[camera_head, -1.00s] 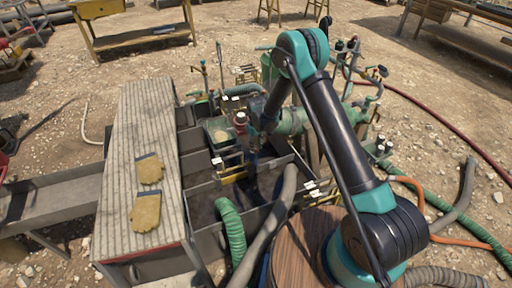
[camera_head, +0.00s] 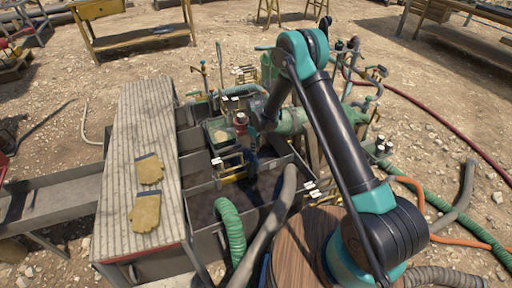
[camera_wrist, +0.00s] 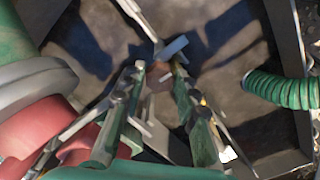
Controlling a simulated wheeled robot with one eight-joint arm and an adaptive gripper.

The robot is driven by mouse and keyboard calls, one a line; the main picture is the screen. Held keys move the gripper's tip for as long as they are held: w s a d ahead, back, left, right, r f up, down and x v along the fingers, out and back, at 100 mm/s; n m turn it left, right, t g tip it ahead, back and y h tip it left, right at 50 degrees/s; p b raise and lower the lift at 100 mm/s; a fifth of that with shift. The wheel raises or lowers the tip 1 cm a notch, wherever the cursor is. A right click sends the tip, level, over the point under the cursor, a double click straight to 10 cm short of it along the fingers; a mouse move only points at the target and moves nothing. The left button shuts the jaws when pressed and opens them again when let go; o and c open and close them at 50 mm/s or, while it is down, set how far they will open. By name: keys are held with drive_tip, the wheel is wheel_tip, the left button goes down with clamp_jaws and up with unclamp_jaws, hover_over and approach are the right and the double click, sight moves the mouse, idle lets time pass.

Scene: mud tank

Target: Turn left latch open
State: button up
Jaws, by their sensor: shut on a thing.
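My gripper (camera_wrist: 158,68) shows large in the wrist view, with its two green and dark fingers pointing into the mud tank (camera_wrist: 125,35) and their tips close together. A small grey metal piece (camera_wrist: 172,47), apparently the latch handle, sits at the fingertips and joins a thin pale bar (camera_wrist: 136,14). The fingers partly hide the contact. In the head view my gripper (camera_head: 252,166) is a dark shape low inside the tank (camera_head: 205,205), right of a yellow-edged frame (camera_head: 232,176). The latch itself is too small to make out there.
A green ribbed hose (camera_head: 231,228) and a grey hose (camera_head: 268,222) enter the tank's near side. A red and green pipe fitting (camera_wrist: 40,110) is close to my gripper's left. Two gloves (camera_head: 147,190) lie on the ridged plank (camera_head: 115,225) left of the tank.

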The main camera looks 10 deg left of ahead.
drive_tip(key=o, duration=1.2)
drive_tip(key=shift+c, duration=0.2)
drive_tip(key=shift+r, duration=0.1)
wheel_tip(320, 180, up, 12)
